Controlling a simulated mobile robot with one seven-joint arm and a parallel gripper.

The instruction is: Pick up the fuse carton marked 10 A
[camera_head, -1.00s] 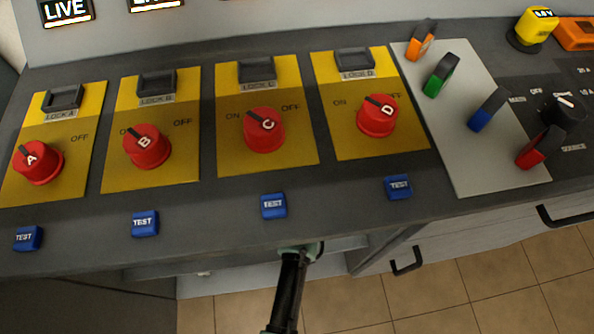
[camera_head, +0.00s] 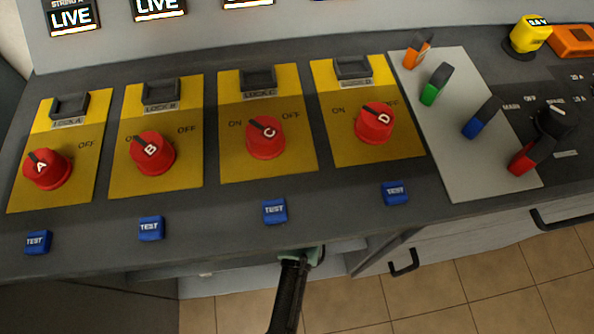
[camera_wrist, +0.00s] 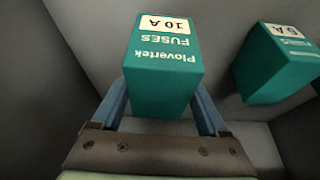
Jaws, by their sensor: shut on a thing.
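The fuse carton marked 10 A (camera_wrist: 163,62) is a green box with a white label and the words "Plovertek FUSES". It shows in the middle of the wrist view. My gripper (camera_wrist: 162,98) is shut on it, with one blue finger at each side of the carton. Whether the carton is clear of the surface below it I cannot tell. In the head view my gripper and the carton are hidden below the front edge of the bench; only part of my arm shows there.
A second green carton (camera_wrist: 276,65), its mark looking like 5 A, stands to the right, apart from the held one. Grey walls surround both. Above is the bench (camera_head: 330,205) with red knobs and blue TEST buttons. A drawer handle (camera_head: 404,263) juts out to the right.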

